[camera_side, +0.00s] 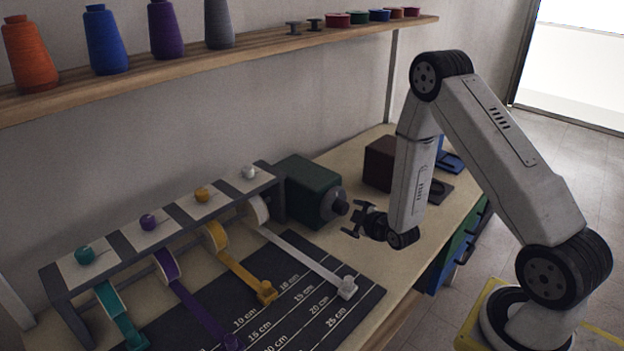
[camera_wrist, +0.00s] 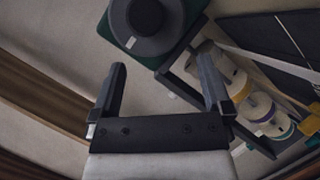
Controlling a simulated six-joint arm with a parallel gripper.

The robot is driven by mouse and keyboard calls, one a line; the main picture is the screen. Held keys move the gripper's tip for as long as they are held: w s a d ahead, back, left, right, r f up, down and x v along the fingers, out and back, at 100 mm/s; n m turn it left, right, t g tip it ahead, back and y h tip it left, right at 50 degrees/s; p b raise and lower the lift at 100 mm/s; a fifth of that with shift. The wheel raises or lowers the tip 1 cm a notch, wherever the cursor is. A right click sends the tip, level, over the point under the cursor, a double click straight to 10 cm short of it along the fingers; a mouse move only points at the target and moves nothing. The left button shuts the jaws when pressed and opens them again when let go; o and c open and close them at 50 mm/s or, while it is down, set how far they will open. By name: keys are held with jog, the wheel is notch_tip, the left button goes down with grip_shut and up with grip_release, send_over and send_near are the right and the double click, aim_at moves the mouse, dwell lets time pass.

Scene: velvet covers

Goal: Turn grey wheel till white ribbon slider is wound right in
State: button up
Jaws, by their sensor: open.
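The grey wheel (camera_side: 333,204) sits on the front of a dark green box (camera_side: 301,183) at the right end of the ribbon rack. In the wrist view the wheel (camera_wrist: 148,22) is at the top, beyond the fingertips. The white ribbon (camera_side: 300,249) runs out from its white spool (camera_side: 256,211) across the dark measuring mat. Its white slider (camera_side: 347,287) lies far out near the mat's right edge. My gripper (camera_side: 356,220) is open and empty, just right of the wheel and apart from it. Both fingers (camera_wrist: 162,78) show in the wrist view with nothing between them.
Teal (camera_side: 119,313), purple (camera_side: 190,303) and orange (camera_side: 243,273) ribbons lie left of the white one. The rack (camera_side: 165,222) carries coloured knobs on top. A brown box (camera_side: 379,163) stands behind my gripper. A shelf (camera_side: 180,67) with thread cones runs above along the wall.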

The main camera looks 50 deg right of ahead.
aim_at(345, 210)
jog(key=shift+s+d+f+n+t+h, duration=0.3)
jog(key=shift+d+f+t, duration=0.1)
jog(key=shift+d, duration=0.1)
jog(key=shift+s+d+f+n+t+h, duration=0.25)
jog(key=shift+d+f+t, duration=0.1)
jog(key=shift+d+t, duration=0.1)
jog(key=shift+w, duration=0.1)
jog(key=shift+x, duration=3.85)
jog(key=c, duration=1.3)
